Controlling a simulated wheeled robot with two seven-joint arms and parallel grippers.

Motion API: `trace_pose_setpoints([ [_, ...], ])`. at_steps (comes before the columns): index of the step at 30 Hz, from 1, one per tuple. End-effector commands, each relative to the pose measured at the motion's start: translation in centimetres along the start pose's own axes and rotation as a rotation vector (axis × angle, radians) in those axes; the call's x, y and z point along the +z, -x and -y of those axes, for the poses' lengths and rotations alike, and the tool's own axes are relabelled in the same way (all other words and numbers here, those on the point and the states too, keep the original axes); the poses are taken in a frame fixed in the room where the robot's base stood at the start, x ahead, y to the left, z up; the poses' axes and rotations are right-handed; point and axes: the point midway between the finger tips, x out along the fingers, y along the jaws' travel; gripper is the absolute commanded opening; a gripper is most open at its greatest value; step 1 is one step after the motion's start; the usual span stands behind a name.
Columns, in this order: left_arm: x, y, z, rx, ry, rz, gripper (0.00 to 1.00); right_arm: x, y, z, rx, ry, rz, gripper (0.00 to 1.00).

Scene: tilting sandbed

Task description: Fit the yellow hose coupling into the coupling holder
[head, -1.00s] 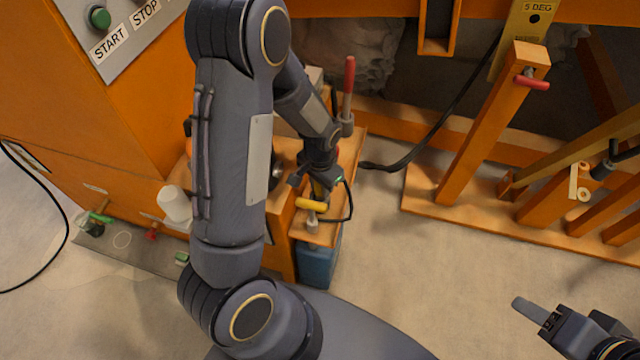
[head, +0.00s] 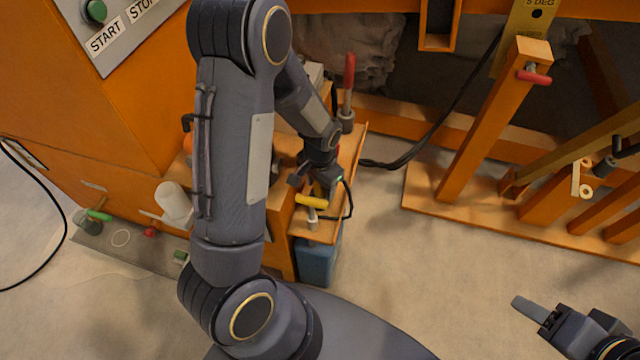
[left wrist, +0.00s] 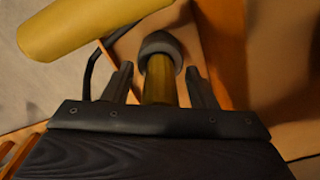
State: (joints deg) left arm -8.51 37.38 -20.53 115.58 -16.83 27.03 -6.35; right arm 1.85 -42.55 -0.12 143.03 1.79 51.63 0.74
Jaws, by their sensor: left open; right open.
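My left gripper (head: 318,188) is open over the narrow orange shelf. In the left wrist view a yellow cylinder with a grey collar, which looks like the hose coupling (left wrist: 158,88), stands between its two spread fingers (left wrist: 160,76). A gap shows beside the fingers. A yellow crossbar (head: 311,201) sits just in front of the gripper above a grey stub (head: 312,220); it also shows large at the wrist view's upper left (left wrist: 85,27). Whether the grey collar belongs to the holder, I cannot tell. My right gripper (head: 565,318) is open and empty at the lower right.
A red-handled lever (head: 349,75) stands behind the gripper on the orange shelf (head: 352,150). A black hose (head: 430,135) runs nearby, and a blue container (head: 318,262) sits beneath. Orange timber framing (head: 480,125) stands to the right.

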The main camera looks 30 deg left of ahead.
Motion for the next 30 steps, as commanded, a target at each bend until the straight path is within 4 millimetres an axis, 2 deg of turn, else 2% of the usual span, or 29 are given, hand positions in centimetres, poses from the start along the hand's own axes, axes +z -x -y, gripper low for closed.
trace_pose_setpoints([
  [5,0.0,0.9,0.0,0.000,0.000,-0.001,0.52,-0.1,0.3,0.1,0.000,0.000,0.000,0.52],
  [12,-0.1,5.0,0.0,0.000,-0.001,-0.004,0.52,-0.7,1.4,0.6,0.000,0.000,0.000,0.52],
  [18,-0.1,7.4,0.0,0.000,-0.001,-0.002,0.52,-0.9,1.9,0.8,0.000,0.000,0.000,0.52],
  [30,0.0,7.8,0.0,0.000,0.000,0.000,0.52,-0.9,1.9,0.9,0.000,0.000,0.000,0.52],
])
